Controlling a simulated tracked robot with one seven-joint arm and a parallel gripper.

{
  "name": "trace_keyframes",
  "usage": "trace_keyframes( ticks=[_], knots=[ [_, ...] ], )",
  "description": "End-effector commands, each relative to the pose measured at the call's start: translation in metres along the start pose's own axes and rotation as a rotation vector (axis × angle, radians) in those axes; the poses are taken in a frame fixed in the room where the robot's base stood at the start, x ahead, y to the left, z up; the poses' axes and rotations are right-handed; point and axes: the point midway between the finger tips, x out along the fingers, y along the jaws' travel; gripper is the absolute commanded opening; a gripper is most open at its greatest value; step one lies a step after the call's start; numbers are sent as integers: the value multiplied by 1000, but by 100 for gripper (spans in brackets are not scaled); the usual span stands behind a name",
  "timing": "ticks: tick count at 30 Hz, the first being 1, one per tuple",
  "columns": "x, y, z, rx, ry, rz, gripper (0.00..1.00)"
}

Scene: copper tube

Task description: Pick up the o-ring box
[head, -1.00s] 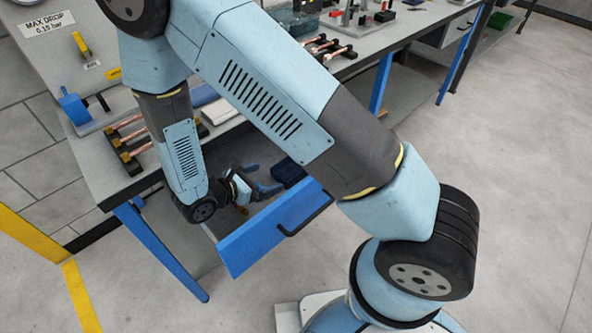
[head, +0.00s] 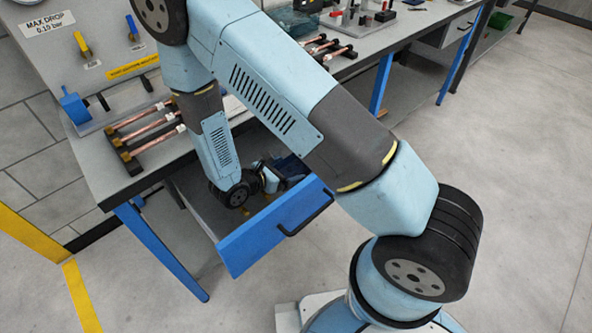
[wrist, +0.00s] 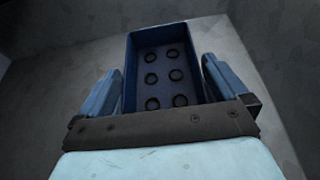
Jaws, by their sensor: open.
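The o-ring box (wrist: 130,60) is a dark blue open box with several black rings on its floor, seen ahead of my gripper in the wrist view. In the head view the box (head: 292,167) is a small dark blue shape inside the open drawer, partly hidden by my gripper. My gripper (wrist: 162,88) is open, with one blue finger at the left side of the box and one at the right. I cannot tell whether either finger touches it. In the head view my gripper (head: 285,178) is down in the drawer.
The blue drawer front (head: 265,235) with a black handle stands pulled out below the workbench. Copper tubes (head: 150,138) on black holders lie on the bench above the drawer. The drawer's grey walls surround the box. Open floor (head: 520,190) lies to the right.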

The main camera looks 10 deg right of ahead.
Motion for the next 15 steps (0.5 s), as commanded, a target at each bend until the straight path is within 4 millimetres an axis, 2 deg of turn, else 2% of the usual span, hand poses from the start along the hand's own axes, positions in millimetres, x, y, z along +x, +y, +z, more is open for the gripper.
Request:
trace_keyframes(
  ticks=[5,15],
  knots=[
    [0,0,0,0,0,0,99],
    [0,0,0,1,0,0,66]
  ],
)
